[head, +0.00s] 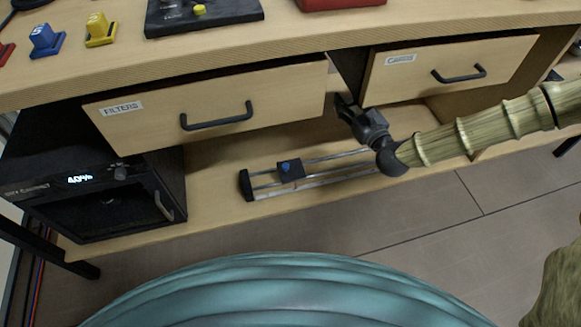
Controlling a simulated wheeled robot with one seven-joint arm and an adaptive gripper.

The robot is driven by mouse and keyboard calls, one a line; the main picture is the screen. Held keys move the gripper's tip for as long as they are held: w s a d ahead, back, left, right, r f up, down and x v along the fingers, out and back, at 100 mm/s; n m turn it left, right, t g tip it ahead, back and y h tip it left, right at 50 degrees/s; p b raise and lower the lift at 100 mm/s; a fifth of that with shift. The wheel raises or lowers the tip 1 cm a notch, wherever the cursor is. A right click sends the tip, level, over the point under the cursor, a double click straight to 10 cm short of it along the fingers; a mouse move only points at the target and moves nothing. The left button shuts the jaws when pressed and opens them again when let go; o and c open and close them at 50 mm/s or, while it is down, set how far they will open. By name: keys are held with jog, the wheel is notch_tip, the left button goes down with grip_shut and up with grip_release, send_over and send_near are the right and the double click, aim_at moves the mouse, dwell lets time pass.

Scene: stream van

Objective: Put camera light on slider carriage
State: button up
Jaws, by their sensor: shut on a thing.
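The slider carriage (290,170) is a small dark block with a blue knob. It sits on the two rails of the slider (264,186), which lies on the low shelf; my arm hides the slider's right end. My gripper (345,106) is above and right of the carriage, in front of the gap between the drawers. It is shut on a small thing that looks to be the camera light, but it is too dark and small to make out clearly. The carriage's top looks clear.
The FILTERS drawer (215,104) sticks out above the slider, left of my gripper. The CARDS drawer (450,68) is to the right. A black box with a lit display (95,195) stands left. The tabletop (290,38) overhangs. Open shelf surrounds the slider.

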jog(key=n+g+y, duration=0.1)
jog(key=s+a+n+g+y+b, duration=0.1)
jog(key=y, duration=0.1)
jog(key=a+n+g+y, duration=0.1)
jog(key=shift+s+r+n+y+b, duration=0.15)
jog(key=shift+n+y+b, duration=0.15)
jog(key=shift+b, duration=0.05)
jog(key=s+a+f+n+g+y+b, duration=0.1)
jog(key=s+f+n+g+y+b, duration=0.5)
jog(key=n+g, duration=0.45)
jog(key=n+g+h+b, duration=0.1)
jog(key=n+g+b, duration=0.2)
jog(key=g+b, duration=0.6)
send_over(300, 168)
jog(key=shift+m+t, duration=0.25)
notch_tip(300, 168, down, 12)
jog(key=shift+d, duration=0.1)
jog(key=f+b, duration=0.2)
jog(key=f, duration=0.1)
jog(key=shift+w+a+f+b, duration=0.15)
jog(key=shift+a+f+b, duration=0.1)
jog(key=shift+b, duration=0.1)
jog(key=shift+f, duration=0.1)
